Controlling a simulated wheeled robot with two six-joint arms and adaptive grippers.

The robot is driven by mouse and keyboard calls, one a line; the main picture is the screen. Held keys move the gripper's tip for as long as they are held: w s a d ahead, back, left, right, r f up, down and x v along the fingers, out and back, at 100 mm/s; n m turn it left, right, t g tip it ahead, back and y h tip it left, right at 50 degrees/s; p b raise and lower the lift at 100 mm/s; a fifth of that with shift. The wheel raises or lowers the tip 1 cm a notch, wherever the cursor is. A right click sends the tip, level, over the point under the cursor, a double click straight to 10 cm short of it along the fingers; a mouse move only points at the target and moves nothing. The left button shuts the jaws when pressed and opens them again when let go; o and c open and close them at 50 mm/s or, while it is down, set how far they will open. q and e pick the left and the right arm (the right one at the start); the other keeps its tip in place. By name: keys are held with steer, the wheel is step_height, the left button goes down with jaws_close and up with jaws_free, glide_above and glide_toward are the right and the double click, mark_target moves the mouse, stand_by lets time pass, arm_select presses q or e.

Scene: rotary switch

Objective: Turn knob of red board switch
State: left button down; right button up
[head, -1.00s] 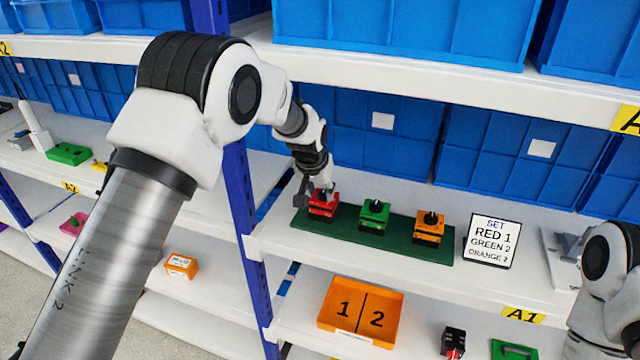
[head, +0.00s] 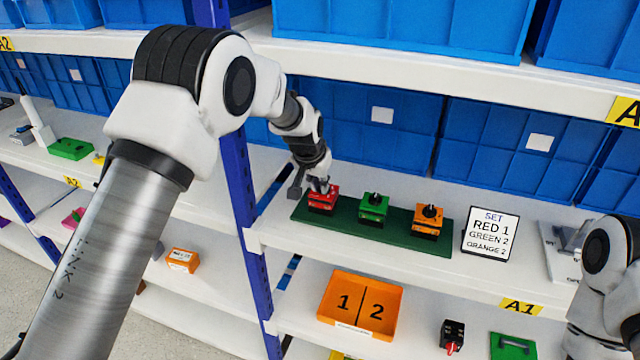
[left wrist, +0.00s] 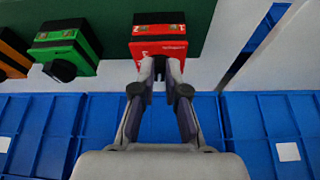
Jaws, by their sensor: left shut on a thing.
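The red switch (head: 322,203) sits at the left end of a dark green board (head: 345,229) on the shelf. My left gripper (head: 319,186) is right at its top. In the left wrist view the red switch (left wrist: 158,42) is at the top centre, and my left gripper (left wrist: 161,68) has its fingertips together at the knob, shut on it. The fingers hide the knob, so its angle cannot be seen. A green switch (head: 374,208) and an orange switch (head: 429,220) stand to the right on the same board. My right gripper does not show clearly.
A sign (head: 491,234) reads SET, RED 1, GREEN 2, ORANGE 2. Blue bins (head: 380,140) stand behind the board. An orange tray (head: 361,305) marked 1 and 2 is on the shelf below. Part of my right arm shows at the right edge.

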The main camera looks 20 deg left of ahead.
arm_select(q)
steer(key=m+b, duration=0.1)
steer(key=m+h+b, duration=0.1)
steer(key=m, duration=0.1)
steer(key=a+m+b, duration=0.1)
steer(key=shift+w+f+m+g+h, duration=0.2)
steer(key=shift+f+m+g+h, duration=0.1)
steer(key=shift+w+a+r+m+g+h+b, duration=0.1)
steer(key=shift+a+m+g+h+b, duration=0.2)
steer(key=shift+m, duration=0.5)
steer(key=shift+w+m+g+h+b, duration=0.1)
steer(key=shift+m+h+b, duration=0.25)
steer(key=shift+m, duration=0.45)
steer(key=c, duration=1.2)
jaws_free()
steer(key=shift+w+d, duration=0.1)
steer(key=shift+w, duration=0.05)
steer(key=shift+r, duration=0.15)
